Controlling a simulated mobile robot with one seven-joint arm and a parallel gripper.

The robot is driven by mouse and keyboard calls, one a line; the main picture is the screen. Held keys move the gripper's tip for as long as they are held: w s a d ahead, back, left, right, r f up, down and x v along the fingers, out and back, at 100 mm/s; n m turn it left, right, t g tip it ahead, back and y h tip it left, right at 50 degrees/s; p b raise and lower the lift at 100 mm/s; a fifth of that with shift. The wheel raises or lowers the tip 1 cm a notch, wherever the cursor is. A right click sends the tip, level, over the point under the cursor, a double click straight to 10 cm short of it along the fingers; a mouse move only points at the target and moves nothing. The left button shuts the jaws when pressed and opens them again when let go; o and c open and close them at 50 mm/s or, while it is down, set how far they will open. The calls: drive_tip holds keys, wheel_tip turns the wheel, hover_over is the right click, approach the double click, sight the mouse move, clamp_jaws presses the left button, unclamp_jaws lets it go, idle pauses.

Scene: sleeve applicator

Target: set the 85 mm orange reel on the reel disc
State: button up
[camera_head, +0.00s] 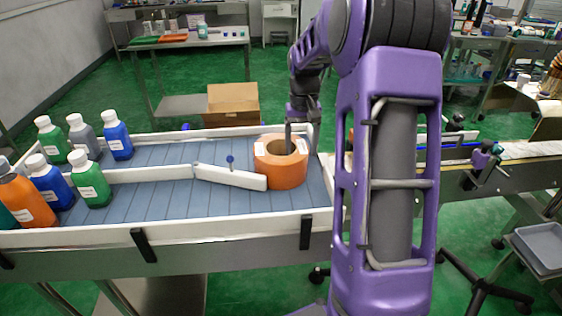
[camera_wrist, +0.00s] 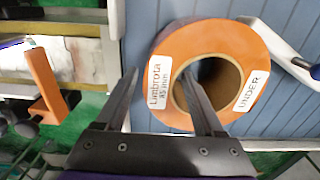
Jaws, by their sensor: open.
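The orange reel (camera_head: 277,173) stands with its bore facing up on the blue-grey slatted conveyor, near its right end. In the wrist view the reel (camera_wrist: 205,39) shows white labels reading "Limbrota 85 mm" and "UNDER", and a brown cardboard core. My gripper (camera_head: 301,146) is open at the reel's right wall. In the wrist view my gripper (camera_wrist: 160,72) has its right finger at the bore and its left finger just outside the reel's rim, so the wall lies between them. Contact cannot be told. I cannot make out the reel disc; my arm hides part of the right side.
White guide rails (camera_head: 232,178) border the reel on the conveyor. Several coloured bottles (camera_head: 92,178) stand at the left. A cardboard box (camera_head: 233,104) is behind. An orange upright (camera_wrist: 44,82) stands on neighbouring equipment in the wrist view. A machine line (camera_head: 505,165) lies right of my arm.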

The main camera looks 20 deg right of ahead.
clamp_jaws()
idle(1.2)
drive_tip(key=shift+w+r, duration=0.1)
drive_tip(key=shift+r, duration=0.05)
